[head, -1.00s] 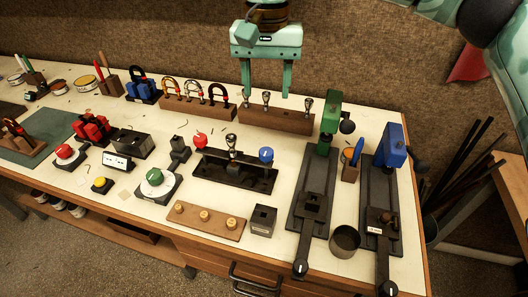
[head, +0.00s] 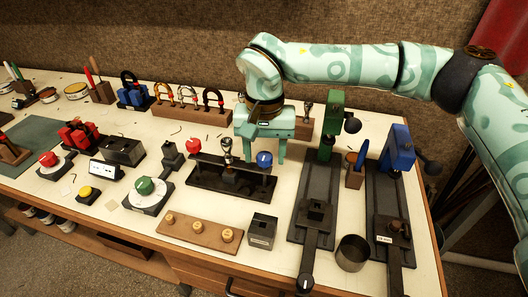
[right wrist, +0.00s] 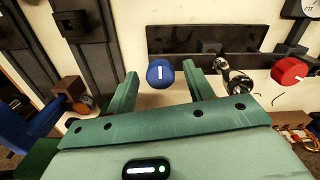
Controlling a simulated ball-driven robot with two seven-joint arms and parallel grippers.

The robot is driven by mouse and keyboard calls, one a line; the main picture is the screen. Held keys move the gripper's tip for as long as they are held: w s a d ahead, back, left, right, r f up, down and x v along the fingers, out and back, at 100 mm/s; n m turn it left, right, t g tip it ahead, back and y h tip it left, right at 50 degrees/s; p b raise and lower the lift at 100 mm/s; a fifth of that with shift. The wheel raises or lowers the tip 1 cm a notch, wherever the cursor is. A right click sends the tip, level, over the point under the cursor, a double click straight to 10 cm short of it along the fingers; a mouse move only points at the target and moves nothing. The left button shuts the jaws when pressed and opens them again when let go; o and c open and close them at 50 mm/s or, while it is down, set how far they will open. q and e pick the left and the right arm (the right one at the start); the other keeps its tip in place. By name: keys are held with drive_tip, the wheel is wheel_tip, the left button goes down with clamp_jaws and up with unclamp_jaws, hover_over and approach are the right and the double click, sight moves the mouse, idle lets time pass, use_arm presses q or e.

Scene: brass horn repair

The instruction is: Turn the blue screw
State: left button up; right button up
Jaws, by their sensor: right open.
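The blue screw (head: 264,159) is a round blue knob with a white line at the right end of a black fixture (head: 215,182). In the right wrist view the blue screw (right wrist: 160,74) shows between the two fingertips, with its white line pointing along the picture's height. My right gripper (head: 266,154) is open and empty, fingers pointing down. It is over or just behind the blue screw; the exact height gap is hard to tell. A red knob (head: 192,146) is at the fixture's left end, with a metal-topped piece (head: 227,150) in the middle. My left gripper is not in view.
A wooden block with metal tools (head: 303,128) stands behind the gripper. Green (head: 331,125) and blue (head: 397,150) clamp-like devices stand to the right. A wooden strip with brass knobs (head: 205,232) and a small dark box (head: 262,232) lie in front.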

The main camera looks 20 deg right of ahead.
drive_tip(key=c, duration=1)
drive_tip(key=shift+r, duration=0.1)
